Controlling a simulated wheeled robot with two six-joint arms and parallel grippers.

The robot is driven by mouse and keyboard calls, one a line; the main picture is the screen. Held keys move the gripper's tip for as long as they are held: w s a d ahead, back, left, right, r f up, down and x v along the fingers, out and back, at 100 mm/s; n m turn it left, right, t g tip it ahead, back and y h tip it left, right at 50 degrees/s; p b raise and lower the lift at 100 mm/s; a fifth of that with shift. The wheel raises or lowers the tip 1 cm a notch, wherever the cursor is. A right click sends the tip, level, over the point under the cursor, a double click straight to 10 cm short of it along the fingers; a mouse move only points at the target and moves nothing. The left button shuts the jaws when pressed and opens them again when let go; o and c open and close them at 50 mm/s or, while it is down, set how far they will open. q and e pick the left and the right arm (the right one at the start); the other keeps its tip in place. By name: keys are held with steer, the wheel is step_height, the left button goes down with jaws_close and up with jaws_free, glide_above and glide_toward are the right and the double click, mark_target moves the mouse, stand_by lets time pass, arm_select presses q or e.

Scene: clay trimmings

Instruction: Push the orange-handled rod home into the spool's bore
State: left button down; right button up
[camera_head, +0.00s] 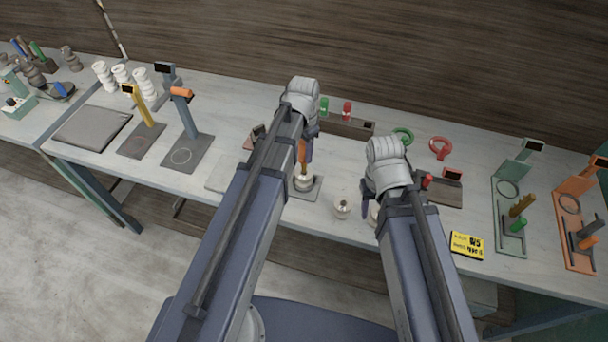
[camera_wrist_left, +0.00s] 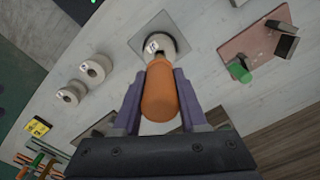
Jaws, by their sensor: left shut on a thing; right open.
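The orange-handled rod (camera_head: 302,151) is upright between the fingers of my left gripper (camera_head: 307,153), which is shut on its handle; the orange handle (camera_wrist_left: 160,95) fills the middle of the left wrist view. Directly below it, a pale spool (camera_head: 304,184) stands on a square grey plate (camera_head: 316,192); the spool (camera_wrist_left: 152,48) also shows beyond the handle in the left wrist view. The handle and fingers hide the rod's shaft and the bore, so I cannot tell how deep the rod sits. My right gripper (camera_head: 370,205) is open, low over the table's front right.
Another pale spool (camera_head: 342,208) stands between the arms, and one more is partly hidden by my right gripper. A yellow label (camera_head: 466,245) lies at right. Green (camera_head: 510,210) and orange (camera_head: 575,220) stands are farther right. A dark wooden holder (camera_head: 350,127) lies behind.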

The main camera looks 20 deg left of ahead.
arm_select(q)
steer(key=shift+r+p, duration=2.15)
steer(key=shift+r, duration=0.2)
